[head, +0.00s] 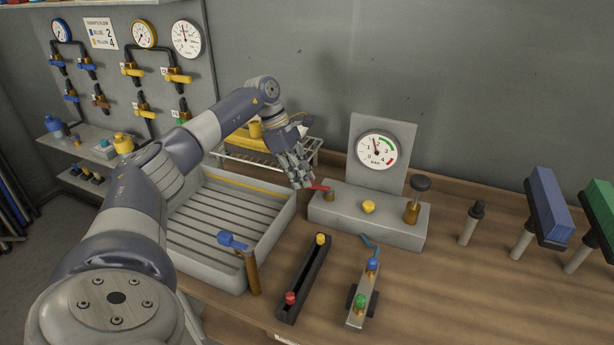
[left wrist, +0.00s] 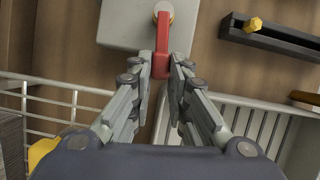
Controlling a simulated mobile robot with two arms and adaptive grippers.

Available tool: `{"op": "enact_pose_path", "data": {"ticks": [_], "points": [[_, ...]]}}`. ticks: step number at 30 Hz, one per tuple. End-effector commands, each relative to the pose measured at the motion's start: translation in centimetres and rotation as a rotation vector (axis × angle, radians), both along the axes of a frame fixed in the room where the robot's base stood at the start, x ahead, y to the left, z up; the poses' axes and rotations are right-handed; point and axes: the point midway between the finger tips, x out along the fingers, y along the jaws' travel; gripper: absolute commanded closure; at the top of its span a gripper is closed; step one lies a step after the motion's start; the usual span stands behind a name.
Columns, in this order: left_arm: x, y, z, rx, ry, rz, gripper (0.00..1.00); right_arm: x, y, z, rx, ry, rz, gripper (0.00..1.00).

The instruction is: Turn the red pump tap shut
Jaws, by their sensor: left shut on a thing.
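The red pump tap (head: 320,187) sticks out from the left end of the grey pump block (head: 348,217) in the head view. In the left wrist view the red tap handle (left wrist: 162,48) runs from a round pivot on the block down between my fingers. My left gripper (head: 305,185) is shut on the end of the handle, with a finger on each side of it; it also shows in the left wrist view (left wrist: 162,75). The block carries a pressure gauge (head: 376,151), a yellow knob and a black-topped brass fitting. My right gripper is not in view.
A grey ribbed tray (head: 285,230) lies left of the block. A wire rack is behind.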

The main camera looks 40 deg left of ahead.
Motion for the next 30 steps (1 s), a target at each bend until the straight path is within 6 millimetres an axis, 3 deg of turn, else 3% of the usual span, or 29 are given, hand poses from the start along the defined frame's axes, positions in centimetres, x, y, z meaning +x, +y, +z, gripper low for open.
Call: {"op": "enact_pose_path", "data": {"ticks": [8,9,12,30], "points": [[0.04,0.11,0.12,0.001,-0.003,0.003,1.00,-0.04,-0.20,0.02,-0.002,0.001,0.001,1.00],[0.05,0.11,0.12,0.001,-0.003,0.003,0.81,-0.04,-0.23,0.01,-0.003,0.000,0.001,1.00],[0.04,0.09,0.10,0.001,-0.002,0.003,0.63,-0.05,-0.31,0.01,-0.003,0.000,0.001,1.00],[0.38,-0.57,-0.01,0.000,0.002,0.011,0.63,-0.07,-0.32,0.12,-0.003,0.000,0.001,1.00]]}}
